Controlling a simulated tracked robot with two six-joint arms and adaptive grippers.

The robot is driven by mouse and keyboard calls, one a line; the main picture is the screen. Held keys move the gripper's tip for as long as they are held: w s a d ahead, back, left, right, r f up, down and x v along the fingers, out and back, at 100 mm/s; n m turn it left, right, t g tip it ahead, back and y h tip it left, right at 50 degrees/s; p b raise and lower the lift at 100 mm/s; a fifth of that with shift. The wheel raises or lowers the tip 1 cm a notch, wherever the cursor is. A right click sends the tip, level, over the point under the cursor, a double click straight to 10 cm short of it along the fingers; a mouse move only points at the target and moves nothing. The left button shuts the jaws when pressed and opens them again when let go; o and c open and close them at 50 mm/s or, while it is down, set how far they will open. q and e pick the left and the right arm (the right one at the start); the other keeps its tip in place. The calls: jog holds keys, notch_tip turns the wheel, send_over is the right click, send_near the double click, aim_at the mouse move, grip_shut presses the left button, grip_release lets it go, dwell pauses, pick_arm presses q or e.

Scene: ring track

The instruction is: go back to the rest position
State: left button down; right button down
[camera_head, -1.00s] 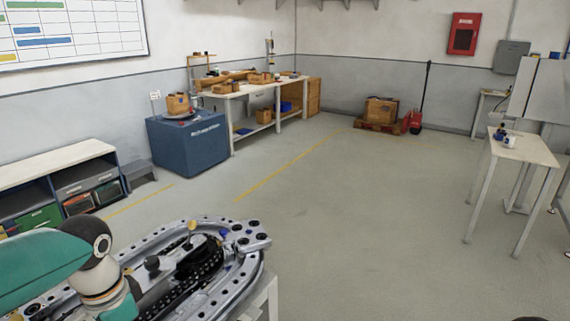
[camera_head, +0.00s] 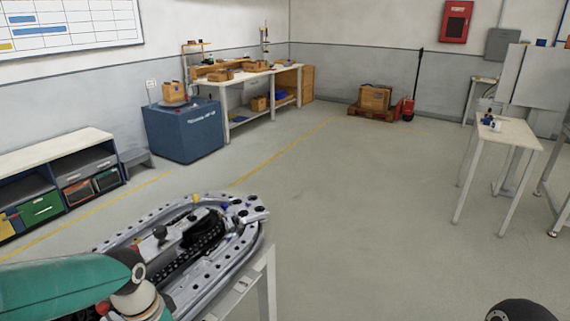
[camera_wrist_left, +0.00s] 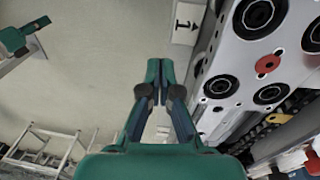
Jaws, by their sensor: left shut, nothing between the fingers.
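My left arm enters the head view from the lower left, with its teal link and pale joint in front of the ring track (camera_head: 225,262). Its gripper is out of that view. In the left wrist view my left gripper (camera_wrist_left: 160,70) is shut and empty, its teal fingertips together. The metal ring track (camera_wrist_left: 225,75) with black round holes and a red washer lies to the right of the fingers, apart from them. My right gripper does not show clearly in either view.
The track lies on a table with a pale leg (camera_head: 267,285). A small side table (camera_head: 505,135) stands at right. A blue cabinet (camera_head: 185,135), a workbench (camera_head: 245,75) and a low shelf (camera_head: 60,160) line the left wall. The middle floor is clear.

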pick_arm(q)
jog(key=s+d+f+n+h, duration=0.1)
jog(key=d+f, duration=0.3)
jog(key=f, duration=0.3)
jog(key=s+d+f+n+h, duration=0.1)
jog(key=d+f, duration=0.2)
jog(key=f, duration=0.5)
jog(key=s+d+f+n, duration=0.4)
jog(key=s+f+n, duration=0.1)
jog(key=s+f, duration=0.5)
jog(key=shift+d+f+t+h, duration=0.3)
jog(key=shift+d+f+h, duration=0.1)
jog(key=shift+f, duration=0.5)
